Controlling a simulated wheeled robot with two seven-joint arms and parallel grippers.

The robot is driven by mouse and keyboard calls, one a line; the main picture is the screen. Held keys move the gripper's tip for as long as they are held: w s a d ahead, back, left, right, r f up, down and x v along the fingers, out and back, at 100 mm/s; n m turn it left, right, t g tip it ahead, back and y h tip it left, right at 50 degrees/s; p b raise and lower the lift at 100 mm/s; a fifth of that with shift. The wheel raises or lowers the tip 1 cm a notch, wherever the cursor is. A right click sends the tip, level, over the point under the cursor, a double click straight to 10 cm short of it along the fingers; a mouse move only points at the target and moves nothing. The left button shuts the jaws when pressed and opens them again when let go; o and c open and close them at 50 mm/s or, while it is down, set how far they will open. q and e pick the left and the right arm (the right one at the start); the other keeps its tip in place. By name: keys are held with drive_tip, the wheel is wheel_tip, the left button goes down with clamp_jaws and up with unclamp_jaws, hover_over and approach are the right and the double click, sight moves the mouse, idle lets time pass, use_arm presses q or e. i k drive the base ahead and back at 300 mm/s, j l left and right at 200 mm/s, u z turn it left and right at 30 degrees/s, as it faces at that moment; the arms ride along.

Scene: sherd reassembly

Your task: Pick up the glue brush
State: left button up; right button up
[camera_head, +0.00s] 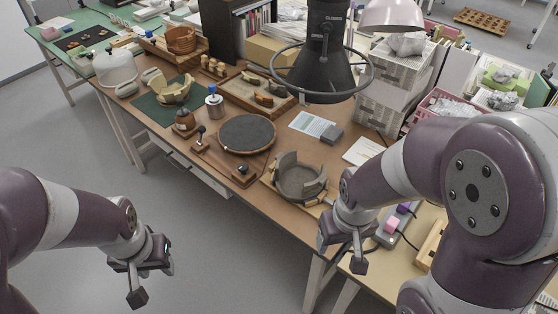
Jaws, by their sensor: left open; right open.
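I cannot single out the glue brush for certain at this size. A brown jar (185,119) with a dark top stands upright on the wooden workbench (165,137). A white-and-blue container (214,103) with a thin upright part stands just behind it. A small dark-knobbed piece (200,133) sits on a wooden block in front of them. My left gripper (150,276) is open and empty over the floor, in front of the bench and apart from it. My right gripper (342,252) is open and empty near the bench's front right corner, apart from these objects.
A dark round turntable (247,134) lies mid-bench. A partly rebuilt grey vessel (299,179) sits in a tray near my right gripper. A black extraction hood (322,72) hangs over the back. A green mat (154,108) bears a pale bowl (174,92).

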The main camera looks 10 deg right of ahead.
sight(180, 101)
drive_tip(key=i+j+z, duration=0.1)
drive_tip(key=z, duration=1.15)
drive_tip(key=i+j+z, duration=0.1)
drive_tip(key=j+z, duration=0.35)
drive_tip(key=j, duration=0.3)
drive_tip(key=j+z, duration=0.5)
drive_tip(key=j, duration=0.25)
drive_tip(key=k+j+z, duration=0.2)
drive_tip(key=j+z, duration=0.25)
drive_tip(key=j, duration=0.25)
drive_tip(key=k+j, duration=0.1)
drive_tip(key=j, duration=0.3)
drive_tip(key=k+j, duration=0.15)
drive_tip(key=j, duration=0.25)
drive_tip(key=k+j, duration=0.1)
drive_tip(key=j, duration=0.3)
drive_tip(key=k+j+z, duration=0.1)
drive_tip(key=j, duration=0.3)
drive_tip(key=k+j, duration=0.15)
drive_tip(key=j, duration=0.25)
drive_tip(key=k+j, duration=0.15)
drive_tip(key=j, duration=0.25)
